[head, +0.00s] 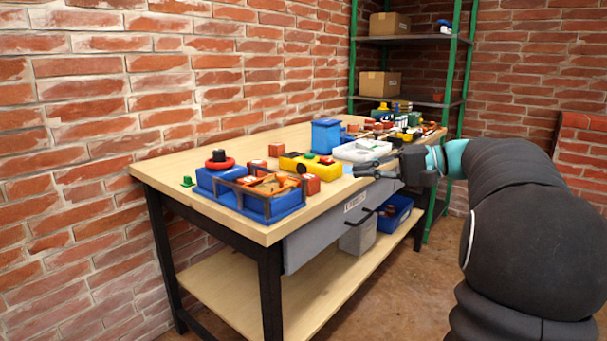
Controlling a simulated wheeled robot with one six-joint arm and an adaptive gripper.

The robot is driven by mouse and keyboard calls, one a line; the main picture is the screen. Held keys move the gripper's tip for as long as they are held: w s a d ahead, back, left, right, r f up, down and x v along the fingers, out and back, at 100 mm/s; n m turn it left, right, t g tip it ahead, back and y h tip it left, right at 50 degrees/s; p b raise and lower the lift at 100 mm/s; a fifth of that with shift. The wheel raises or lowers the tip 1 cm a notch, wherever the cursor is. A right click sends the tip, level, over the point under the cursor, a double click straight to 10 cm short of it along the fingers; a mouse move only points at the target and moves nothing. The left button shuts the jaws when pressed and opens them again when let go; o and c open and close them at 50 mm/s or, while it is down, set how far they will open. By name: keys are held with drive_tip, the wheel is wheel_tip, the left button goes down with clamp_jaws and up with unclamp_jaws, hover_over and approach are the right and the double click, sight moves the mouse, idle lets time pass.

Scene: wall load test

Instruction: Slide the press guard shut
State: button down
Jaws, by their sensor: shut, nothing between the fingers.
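My gripper (362,169) is shut and empty. It reaches in from the right over the front edge of the workbench, in front of a white tray. I cannot make out a press guard for certain. A blue fixture (283,208) with a dark frame and orange-red parts stands at the near end of the bench. Behind it is a blue block with a red and black round knob (219,161). A tall blue box (326,137) stands farther back, beyond the gripper. Whether any guard is open or shut is too small to tell.
The wooden workbench (178,167) stands along the brick wall. A yellow box (300,163) with buttons and the white tray (361,150) lie near the gripper. Several small parts crowd the far end. A drawer (330,228) is under the top. Green-post shelving (356,60) stands behind.

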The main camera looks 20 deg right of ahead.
approach(270, 179)
drive_tip(key=s+a, duration=0.1)
drive_tip(key=s+a+r, duration=0.1)
drive_tip(key=s+a, duration=0.1)
drive_tip(key=shift+a+r+p, duration=0.15)
drive_tip(key=shift+a+p, duration=0.15)
drive_tip(key=w+a, duration=0.1)
drive_tip(key=w, duration=0.1)
drive_tip(key=w+a, duration=0.2)
drive_tip(key=w, duration=0.1)
drive_tip(key=w+a, duration=0.2)
drive_tip(key=shift+w+a, duration=0.15)
drive_tip(key=shift+a, duration=0.05)
drive_tip(key=shift+r, duration=0.1)
drive_tip(key=shift+d, duration=0.1)
